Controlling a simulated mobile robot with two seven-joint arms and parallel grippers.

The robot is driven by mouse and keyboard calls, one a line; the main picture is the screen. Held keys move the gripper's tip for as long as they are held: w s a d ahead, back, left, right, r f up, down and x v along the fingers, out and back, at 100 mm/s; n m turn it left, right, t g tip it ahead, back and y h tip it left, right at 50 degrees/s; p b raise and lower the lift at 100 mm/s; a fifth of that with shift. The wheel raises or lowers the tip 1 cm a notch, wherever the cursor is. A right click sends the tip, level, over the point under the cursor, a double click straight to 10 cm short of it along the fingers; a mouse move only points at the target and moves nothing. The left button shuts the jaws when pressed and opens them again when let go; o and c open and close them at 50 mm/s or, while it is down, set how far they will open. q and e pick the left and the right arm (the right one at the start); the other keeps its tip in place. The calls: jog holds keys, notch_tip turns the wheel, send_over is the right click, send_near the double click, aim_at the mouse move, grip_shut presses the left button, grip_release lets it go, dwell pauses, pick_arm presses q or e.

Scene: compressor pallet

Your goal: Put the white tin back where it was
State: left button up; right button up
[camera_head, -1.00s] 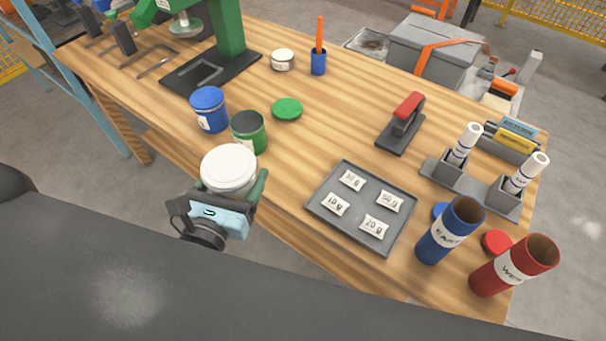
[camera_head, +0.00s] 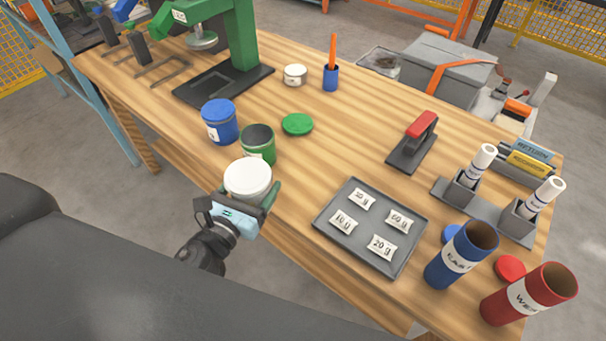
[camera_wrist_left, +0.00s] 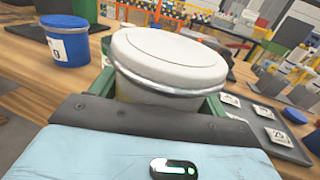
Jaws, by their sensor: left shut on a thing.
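The white tin (camera_head: 248,178), with its white lid on, is held upright in my left gripper (camera_head: 250,192) at the table's front edge. The gripper is shut on it, one finger on each side. The tin fills the middle of the left wrist view (camera_wrist_left: 170,62). An open green tin (camera_head: 258,144) stands just behind it, and a blue tin (camera_head: 220,122) with its lid on stands behind and to the left. I cannot tell whether the white tin touches the table. My right gripper is not in view.
A green lid (camera_head: 297,124) lies behind the green tin. A grey tray (camera_head: 328,226) with labelled packets is to the right. A green press (camera_head: 240,45) stands at the back left. Blue (camera_head: 446,268) and red (camera_head: 512,305) tubes stand at the right front. The table middle is clear.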

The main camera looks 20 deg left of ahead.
pick_arm(q)
jog(key=w+d, duration=0.2)
jog(key=w, duration=0.1)
jog(key=w+d, duration=0.3)
jog(key=w, duration=0.1)
jog(key=w+d+f, duration=0.1)
jog(key=w+d, duration=0.1)
jog(key=w, duration=0.2)
jog(key=shift+w+d+f, duration=0.1)
jog(key=shift+d, duration=0.2)
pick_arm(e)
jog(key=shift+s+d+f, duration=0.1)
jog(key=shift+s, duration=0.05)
pick_arm(q)
notch_tip(320, 180, down, 4)
jog(key=shift+r+b, duration=0.15)
jog(key=shift+b, duration=0.65)
jog(key=shift+r, duration=0.15)
jog(key=shift+f, duration=0.25)
jog(key=o, duration=1)
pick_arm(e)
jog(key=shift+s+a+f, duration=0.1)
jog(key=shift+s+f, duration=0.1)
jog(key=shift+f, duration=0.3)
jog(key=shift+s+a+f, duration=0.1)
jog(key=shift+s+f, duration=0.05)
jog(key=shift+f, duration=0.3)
pick_arm(q)
jog(key=shift+r, duration=0.1)
